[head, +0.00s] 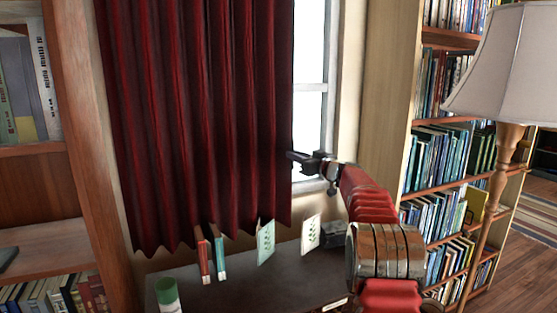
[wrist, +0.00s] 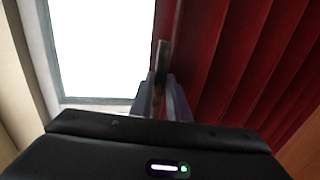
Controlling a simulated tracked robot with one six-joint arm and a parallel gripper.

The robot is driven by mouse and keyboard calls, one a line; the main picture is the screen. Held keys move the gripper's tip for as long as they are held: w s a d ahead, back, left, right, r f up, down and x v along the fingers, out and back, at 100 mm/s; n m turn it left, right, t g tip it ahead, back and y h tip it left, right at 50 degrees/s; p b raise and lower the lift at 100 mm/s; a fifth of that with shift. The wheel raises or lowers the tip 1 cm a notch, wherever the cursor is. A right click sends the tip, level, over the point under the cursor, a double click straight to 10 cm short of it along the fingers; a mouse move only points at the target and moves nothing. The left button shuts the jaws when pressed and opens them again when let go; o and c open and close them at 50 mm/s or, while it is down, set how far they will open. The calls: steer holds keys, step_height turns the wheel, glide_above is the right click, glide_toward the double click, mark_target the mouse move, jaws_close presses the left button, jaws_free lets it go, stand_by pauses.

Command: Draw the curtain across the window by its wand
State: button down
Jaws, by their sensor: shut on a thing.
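A dark red curtain (head: 195,110) hangs over most of the window, from the left side to near the right frame. A bright strip of window (head: 309,75) shows to its right. My gripper (head: 291,156) is at the curtain's right edge, in front of the window. In the wrist view the gripper fingers (wrist: 163,100) are shut on the thin grey wand (wrist: 163,58), which stands upright beside the curtain (wrist: 235,60). The bare window (wrist: 100,50) fills the left of that view. The wand is too dark to make out in the head view.
A dark low cabinet top (head: 235,293) under the curtain holds a red book (head: 202,258), a teal book (head: 218,252), cards and a green-topped cylinder (head: 167,294). Bookcases stand at both sides. A floor lamp (head: 505,70) stands at the right.

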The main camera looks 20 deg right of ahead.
steer(key=d, duration=1)
steer(key=shift+w+d, duration=0.2)
steer(key=shift+d, duration=0.05)
steer(key=c, duration=1.7)
jaws_free()
steer(key=shift+s, duration=0.1)
steer(key=shift+v, duration=6.8)
steer(key=shift+f, duration=0.1)
